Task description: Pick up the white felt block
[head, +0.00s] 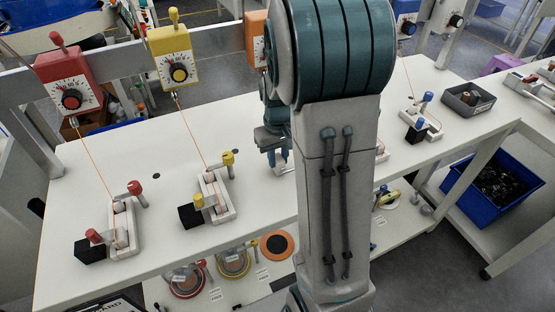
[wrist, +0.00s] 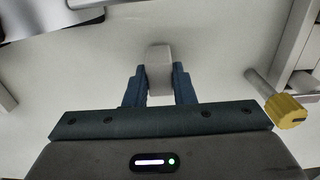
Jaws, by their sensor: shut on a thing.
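The white felt block (wrist: 159,62) is a small pale block with rounded edges in the wrist view. My gripper (wrist: 159,84) is shut on it, with one dark blue-grey finger on each side, and the block's far end sticks out past the fingertips. In the head view my gripper (head: 279,165) is over the white table (head: 150,200), partly hidden behind my arm. A small pale end of the block shows there at the fingertips. I cannot tell whether the block touches the table.
A white fixture (head: 222,198) with a yellow knob (wrist: 287,110) stands close beside my gripper. Another fixture with red knobs (head: 122,225) is further left. A yellow dial box (head: 172,57) and a red one (head: 68,80) hang on the rear rail, with thin orange cords running down.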

